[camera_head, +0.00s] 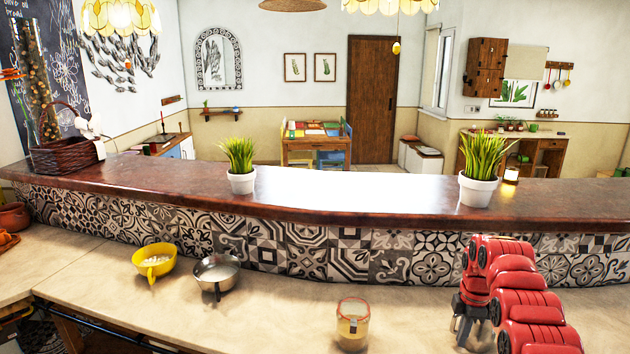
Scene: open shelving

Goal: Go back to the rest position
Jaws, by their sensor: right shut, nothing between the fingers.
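My right arm is red and comes in from the lower right over the counter (270,315). My right gripper (464,334) is dark, points down and is shut with nothing in it. It is above or near the counter surface, to the right of a glass jar (352,330) with pale contents, and apart from it. My left gripper is out of view.
A yellow bowl (154,266) and a metal pan (216,274) stand on the counter at left. A tiled ledge (330,258) with a brown top runs behind, bearing potted plants (242,182) (478,190) and a basket (66,157). The counter between pan and jar is clear.

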